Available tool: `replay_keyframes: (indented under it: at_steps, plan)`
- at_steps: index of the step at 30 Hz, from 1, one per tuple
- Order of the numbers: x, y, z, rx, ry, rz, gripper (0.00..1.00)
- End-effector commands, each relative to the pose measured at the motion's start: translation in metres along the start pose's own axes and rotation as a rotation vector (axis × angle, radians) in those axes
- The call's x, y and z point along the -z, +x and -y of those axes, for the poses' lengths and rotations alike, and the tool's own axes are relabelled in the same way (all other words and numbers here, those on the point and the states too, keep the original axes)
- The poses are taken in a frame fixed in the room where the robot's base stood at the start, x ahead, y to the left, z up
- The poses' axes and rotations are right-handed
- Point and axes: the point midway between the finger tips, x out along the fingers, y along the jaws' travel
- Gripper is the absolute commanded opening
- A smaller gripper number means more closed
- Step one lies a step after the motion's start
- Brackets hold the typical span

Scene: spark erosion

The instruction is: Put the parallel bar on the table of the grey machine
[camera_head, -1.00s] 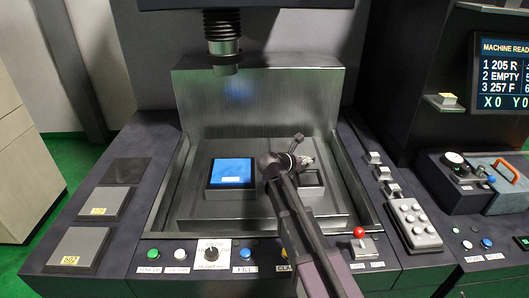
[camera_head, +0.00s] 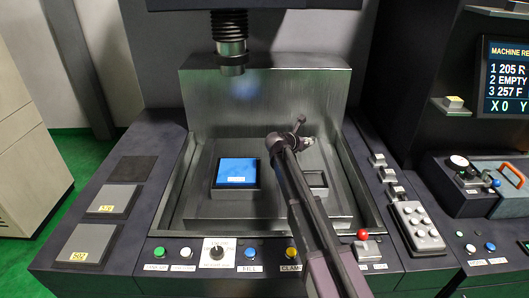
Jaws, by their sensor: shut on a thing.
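The grey machine has a metal table (camera_head: 205,208) inside a low-walled basin. My arm reaches over it from the front right. My gripper (camera_head: 306,143) is over the back right of the table, small and mostly hidden behind my own arm. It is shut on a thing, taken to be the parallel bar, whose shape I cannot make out. No other bar shows on the table. A blue block (camera_head: 237,170) sits in a dark square holder left of my gripper. A second dark square holder (camera_head: 317,181) is partly covered by my arm.
A spindle head (camera_head: 231,55) hangs above the back of the table. The front panel carries buttons, a knob (camera_head: 216,253) and a red-topped lever (camera_head: 363,235). A keypad (camera_head: 418,228) is at right. Bare table lies left and in front of the blue block.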

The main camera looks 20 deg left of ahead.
Motion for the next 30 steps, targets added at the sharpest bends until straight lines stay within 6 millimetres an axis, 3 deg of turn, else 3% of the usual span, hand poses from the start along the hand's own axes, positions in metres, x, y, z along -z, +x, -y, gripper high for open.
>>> replay_keyframes:
  at_steps: [3,9,23,30]
  plan:
    - [-0.013,0.017,-0.023,-0.015,-0.007,0.002,0.00]
    - [-0.022,0.031,-0.037,-0.031,-0.015,0.003,0.00]
    - [-0.021,0.031,-0.039,-0.034,-0.016,0.003,0.00]
    - [-0.008,0.036,-0.039,-0.035,-0.016,0.003,0.00]
